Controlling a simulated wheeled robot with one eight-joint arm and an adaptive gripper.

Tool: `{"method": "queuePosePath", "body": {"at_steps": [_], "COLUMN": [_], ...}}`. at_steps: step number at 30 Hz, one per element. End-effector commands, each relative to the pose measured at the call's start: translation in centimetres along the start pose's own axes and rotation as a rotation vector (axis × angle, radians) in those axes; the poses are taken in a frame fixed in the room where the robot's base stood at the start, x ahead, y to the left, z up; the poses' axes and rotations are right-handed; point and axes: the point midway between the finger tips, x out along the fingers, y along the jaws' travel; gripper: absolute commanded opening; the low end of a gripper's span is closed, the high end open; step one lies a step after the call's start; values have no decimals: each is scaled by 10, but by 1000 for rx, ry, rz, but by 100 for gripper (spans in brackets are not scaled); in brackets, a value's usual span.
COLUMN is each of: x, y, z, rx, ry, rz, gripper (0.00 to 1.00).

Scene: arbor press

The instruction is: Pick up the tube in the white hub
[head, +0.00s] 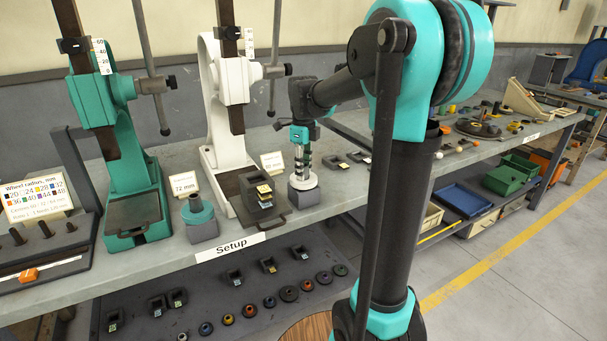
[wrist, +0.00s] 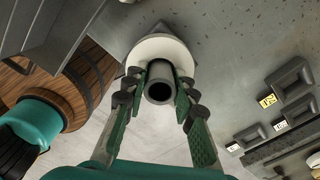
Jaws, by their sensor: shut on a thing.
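The white hub (head: 303,183) sits on a grey block on the bench, right of the white press. In the wrist view the hub (wrist: 150,47) is a white disc behind the grey tube (wrist: 160,90), whose dark open end faces the camera. My gripper (head: 302,160) points down over the hub. In the wrist view my gripper (wrist: 159,84) has one green-padded finger on each side of the tube, shut on it. The tube lines up with the hub; its lower end is hidden, so I cannot tell whether it is still seated.
The white press (head: 215,120) and green press (head: 125,165) stand to the left. A teal hub (head: 197,211) on a block stands between them. Dark stacked blocks (head: 262,195) and a 60 mm card (head: 272,163) are close left of the white hub. Small dark blocks (head: 358,157) lie right.

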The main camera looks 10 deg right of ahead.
Motion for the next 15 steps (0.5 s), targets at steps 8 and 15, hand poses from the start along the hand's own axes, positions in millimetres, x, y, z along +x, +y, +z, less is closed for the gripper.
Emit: {"method": "queuePosePath", "body": {"at_steps": [8, 15], "x": [-38, -90], "y": [0, 0], "z": [0, 0], "rx": [0, 0], "ry": [0, 0], "rz": [0, 0], "gripper": [0, 0]}}
